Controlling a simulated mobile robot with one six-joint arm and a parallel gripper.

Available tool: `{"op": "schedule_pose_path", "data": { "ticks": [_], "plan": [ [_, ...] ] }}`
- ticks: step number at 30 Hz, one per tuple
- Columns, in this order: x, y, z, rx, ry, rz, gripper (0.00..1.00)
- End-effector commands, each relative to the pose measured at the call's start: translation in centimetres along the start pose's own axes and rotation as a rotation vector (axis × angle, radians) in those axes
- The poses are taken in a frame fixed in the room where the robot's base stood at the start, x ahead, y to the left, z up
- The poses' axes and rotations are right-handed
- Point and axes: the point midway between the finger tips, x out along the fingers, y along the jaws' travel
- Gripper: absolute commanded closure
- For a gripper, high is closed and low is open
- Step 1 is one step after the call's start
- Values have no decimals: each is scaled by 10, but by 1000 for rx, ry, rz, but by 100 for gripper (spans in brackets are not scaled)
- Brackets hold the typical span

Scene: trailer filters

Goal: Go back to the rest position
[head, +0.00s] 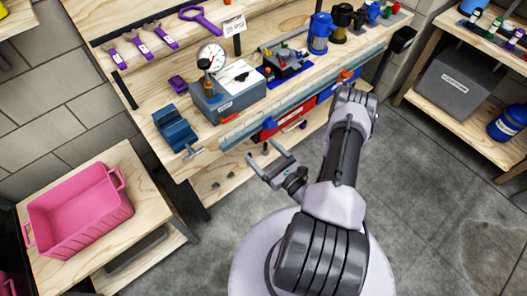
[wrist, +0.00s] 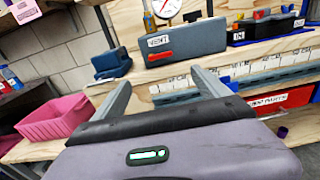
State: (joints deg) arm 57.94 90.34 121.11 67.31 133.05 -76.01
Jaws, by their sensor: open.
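My gripper (head: 267,163) is open and empty in the head view, in the air in front of the workbench's front edge. In the wrist view its two fingers (wrist: 160,92) stand apart with nothing between them. My arm is folded above my round base in the head view. The wooden workbench (head: 165,95) lies beyond the gripper, and the gripper appears apart from it.
A grey-blue box (head: 235,98) with a dial gauge (head: 211,57), a blue vise (head: 174,128) and a black tray (head: 287,66) stand on the bench. A pink bin (head: 80,215) sits on a low table at left. Concrete floor (head: 430,200) is clear at right.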

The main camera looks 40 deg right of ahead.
Motion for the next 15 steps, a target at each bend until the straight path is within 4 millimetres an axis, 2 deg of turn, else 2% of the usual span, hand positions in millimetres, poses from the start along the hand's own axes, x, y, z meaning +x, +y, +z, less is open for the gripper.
{"op": "schedule_pose_path", "data": {
  "ticks": [8, 10, 11, 13, 14, 15],
  "plan": [
    [1, 0, 0, 0, 0, 1, 15],
    [7, 4, 10, -10, -15, 37, 15],
    [13, 8, 19, -21, -29, 77, 15],
    [33, 30, 59, -65, -80, 239, 15],
    [41, 46, 81, -94, -104, 339, 15],
    [49, 73, 113, -141, -133, 492, 15]
  ]
}}
